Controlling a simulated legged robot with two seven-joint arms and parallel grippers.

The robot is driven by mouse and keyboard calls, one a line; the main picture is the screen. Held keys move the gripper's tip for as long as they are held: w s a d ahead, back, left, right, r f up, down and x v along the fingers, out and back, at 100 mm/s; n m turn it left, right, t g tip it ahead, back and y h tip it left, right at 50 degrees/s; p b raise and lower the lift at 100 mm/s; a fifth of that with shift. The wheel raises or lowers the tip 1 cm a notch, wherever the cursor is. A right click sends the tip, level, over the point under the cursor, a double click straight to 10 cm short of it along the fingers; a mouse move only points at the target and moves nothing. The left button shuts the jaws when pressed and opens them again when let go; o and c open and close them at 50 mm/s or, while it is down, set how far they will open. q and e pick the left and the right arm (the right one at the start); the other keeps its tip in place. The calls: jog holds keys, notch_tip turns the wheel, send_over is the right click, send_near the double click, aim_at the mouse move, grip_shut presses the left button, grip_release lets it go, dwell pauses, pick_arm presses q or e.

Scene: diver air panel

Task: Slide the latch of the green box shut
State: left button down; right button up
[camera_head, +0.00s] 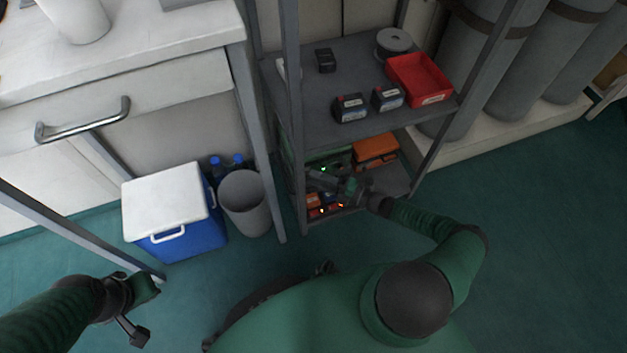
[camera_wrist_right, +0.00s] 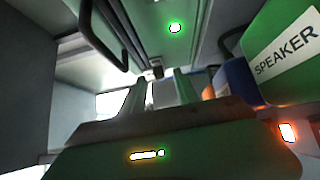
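The green box (camera_head: 326,160) sits on the lower shelf, mostly hidden by the upper shelf and my right arm. In the right wrist view, a green face with a SPEAKER label (camera_wrist_right: 285,55) is at the right, and a green light (camera_wrist_right: 175,28) glows above. I cannot make out the latch for certain. My right gripper (camera_head: 322,178) reaches into the lower shelf at the box's front. In the wrist view its two green fingers (camera_wrist_right: 162,92) stand apart with a gap between them. My left gripper (camera_head: 143,312) is open and empty over the floor at the lower left.
An orange case (camera_head: 375,150) is beside the green box. The upper shelf (camera_head: 300,112) overhangs them, bearing a red bin (camera_head: 419,80) and batteries. Metal posts frame the rack. A grey wastebin (camera_head: 245,203) and blue cooler (camera_head: 177,212) stand left. Floor is clear at right.

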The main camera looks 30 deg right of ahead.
jog(key=shift+w+a+f, duration=0.15)
jog(key=shift+w+a, duration=0.05)
jog(key=shift+w, duration=0.5)
jog(key=shift+a, duration=0.2)
jog(key=shift+d, duration=0.1)
grip_shut()
dwell(0.6)
